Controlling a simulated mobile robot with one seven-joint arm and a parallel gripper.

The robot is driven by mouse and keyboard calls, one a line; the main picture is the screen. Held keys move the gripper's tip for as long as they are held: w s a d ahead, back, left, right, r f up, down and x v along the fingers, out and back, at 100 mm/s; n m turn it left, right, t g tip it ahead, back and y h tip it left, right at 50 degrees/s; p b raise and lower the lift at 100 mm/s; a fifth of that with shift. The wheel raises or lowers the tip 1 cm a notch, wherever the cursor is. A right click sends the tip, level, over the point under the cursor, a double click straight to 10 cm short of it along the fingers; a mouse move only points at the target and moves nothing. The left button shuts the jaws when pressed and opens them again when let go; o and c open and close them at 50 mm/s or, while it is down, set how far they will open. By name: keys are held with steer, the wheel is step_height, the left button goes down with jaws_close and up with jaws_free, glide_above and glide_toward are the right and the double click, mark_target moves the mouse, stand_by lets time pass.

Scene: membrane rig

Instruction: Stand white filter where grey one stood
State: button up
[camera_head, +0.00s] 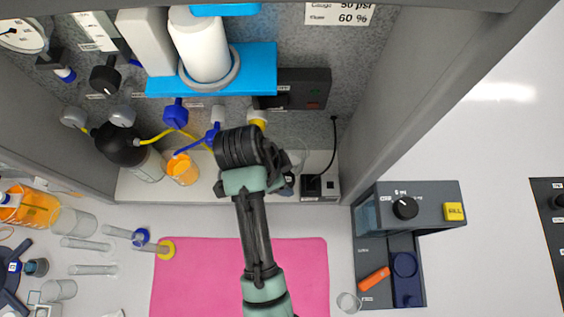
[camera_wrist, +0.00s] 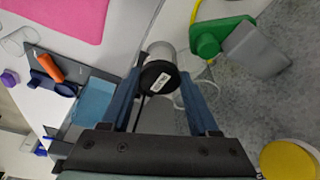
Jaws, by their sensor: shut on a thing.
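A white cylindrical filter (camera_head: 200,48) stands upright in a grey ring on a blue bracket (camera_head: 262,62) on the rig's back panel. I cannot pick out a grey filter. My gripper (camera_head: 284,172) is low in the rig bay, right of and below the filter, and apart from it. In the wrist view, my gripper (camera_wrist: 162,82) is shut on a clear vessel with a black cap (camera_wrist: 158,77), which carries a white label. The fingers lie either side of the cap. In the head view my wrist hides most of this vessel.
Blue and yellow valves with tubing and an orange-filled beaker (camera_head: 182,168) are left of my gripper. A black adapter (camera_head: 318,186) is to its right. In front lie a pink mat (camera_head: 190,285), glassware at left and a grey device (camera_head: 435,208) with a yellow button.

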steer(key=shift+f+p, duration=0.35)
steer(key=shift+f, duration=2.15)
steer(key=shift+f, duration=0.1)
steer(key=o, duration=1.4)
steer(key=shift+p+v, duration=0.55)
steer(key=shift+v, duration=5.6)
steer(key=shift+d, duration=0.1)
